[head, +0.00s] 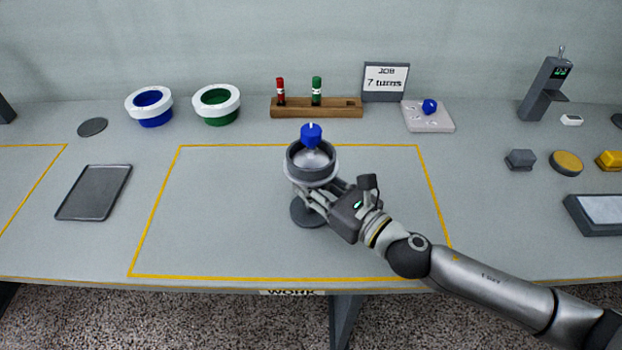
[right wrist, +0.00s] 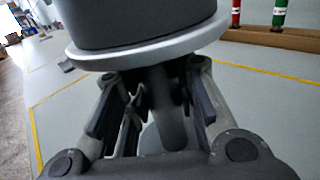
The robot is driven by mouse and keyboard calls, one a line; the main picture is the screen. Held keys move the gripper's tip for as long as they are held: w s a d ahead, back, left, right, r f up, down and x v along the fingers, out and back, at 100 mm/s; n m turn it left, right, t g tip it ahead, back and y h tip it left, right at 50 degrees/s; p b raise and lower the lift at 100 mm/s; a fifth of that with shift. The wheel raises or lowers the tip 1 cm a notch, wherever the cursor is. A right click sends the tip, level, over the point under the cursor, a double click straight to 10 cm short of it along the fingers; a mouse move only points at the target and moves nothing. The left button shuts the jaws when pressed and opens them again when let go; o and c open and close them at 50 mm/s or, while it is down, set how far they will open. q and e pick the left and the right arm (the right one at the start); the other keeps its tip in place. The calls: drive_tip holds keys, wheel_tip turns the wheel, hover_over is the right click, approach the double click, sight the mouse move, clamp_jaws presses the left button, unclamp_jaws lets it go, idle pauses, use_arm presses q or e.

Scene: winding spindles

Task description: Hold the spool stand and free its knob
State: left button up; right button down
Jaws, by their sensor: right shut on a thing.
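The spool stand (head: 311,173) stands upright inside the yellow work outline, with a round dark base (head: 304,213) and a wide grey ringed head. A blue knob (head: 311,136) sits on top, at the centre of the head. My right gripper (head: 314,194) reaches in from the right and is shut on the stand below its head. In the right wrist view the gripper's fingers (right wrist: 160,100) lie on both sides of the dark post (right wrist: 168,122), under the pale rim (right wrist: 140,53). The knob is out of that view. My left gripper is not in view.
A wooden rack (head: 335,108) with red and green bobbins, a job sign (head: 385,82) and a pale plate (head: 427,124) with a blue piece stand behind. Blue-lined (head: 149,105) and green-lined rings (head: 217,104) lie back left. A dark tray (head: 93,193) lies left. The outline's left half is clear.

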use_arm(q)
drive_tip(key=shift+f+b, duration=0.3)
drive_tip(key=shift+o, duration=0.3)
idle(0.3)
